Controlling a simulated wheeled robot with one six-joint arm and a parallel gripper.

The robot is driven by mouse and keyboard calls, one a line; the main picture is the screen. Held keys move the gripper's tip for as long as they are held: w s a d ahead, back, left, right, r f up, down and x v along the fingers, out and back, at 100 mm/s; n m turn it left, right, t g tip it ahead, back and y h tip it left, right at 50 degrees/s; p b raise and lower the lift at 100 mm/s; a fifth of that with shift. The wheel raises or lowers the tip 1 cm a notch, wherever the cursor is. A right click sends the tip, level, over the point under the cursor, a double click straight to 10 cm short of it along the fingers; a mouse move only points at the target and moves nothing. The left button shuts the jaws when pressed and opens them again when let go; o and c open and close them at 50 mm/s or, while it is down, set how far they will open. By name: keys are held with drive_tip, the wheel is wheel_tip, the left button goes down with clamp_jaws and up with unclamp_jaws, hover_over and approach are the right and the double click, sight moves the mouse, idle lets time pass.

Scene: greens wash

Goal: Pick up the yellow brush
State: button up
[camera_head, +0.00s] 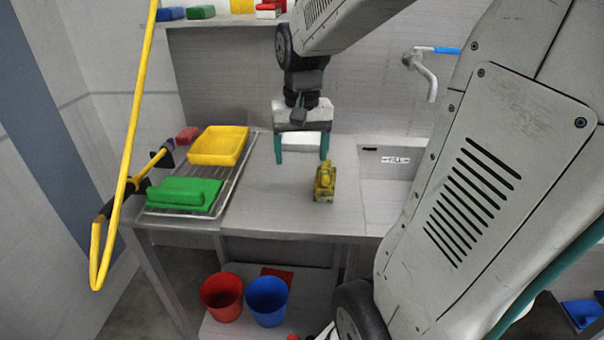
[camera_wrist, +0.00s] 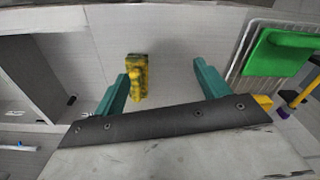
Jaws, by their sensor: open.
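The yellow brush (camera_head: 325,182) lies on the steel counter, right of the drying rack and left of the sink. It looks yellow with darker, dirty patches. My gripper (camera_head: 302,160) is above the counter, behind the brush in the head view, with its teal fingers apart and nothing between them. In the wrist view the yellow brush (camera_wrist: 138,77) shows beyond the gripper (camera_wrist: 160,78), nearer the left finger, which overlaps its edge in the picture. The brush and fingers look apart, but the height gap is hard to judge.
A wire rack (camera_head: 229,192) on the left holds a yellow tray (camera_head: 218,146) and green items (camera_head: 185,193). A sink (camera_head: 385,170) and tap (camera_head: 425,72) are on the right. Red (camera_head: 222,297) and blue (camera_head: 267,301) buckets stand below. The counter around the brush is clear.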

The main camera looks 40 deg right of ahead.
sight(326, 167)
drive_tip(key=w+d+f+m, duration=0.1)
drive_tip(key=d, duration=0.2)
drive_tip(key=w+d+f+m, duration=0.1)
drive_tip(key=d+f, duration=0.1)
drive_tip(key=d, duration=0.2)
drive_tip(key=w+d+f+m, duration=0.1)
drive_tip(key=d+f, duration=0.1)
drive_tip(key=d, duration=0.2)
drive_tip(key=shift+f, duration=0.1)
drive_tip(key=f, duration=0.7)
drive_tip(key=shift+s+d+f, duration=0.1)
drive_tip(key=shift+d+f, duration=0.15)
drive_tip(key=shift+f, duration=0.1)
drive_tip(key=c, duration=1.1)
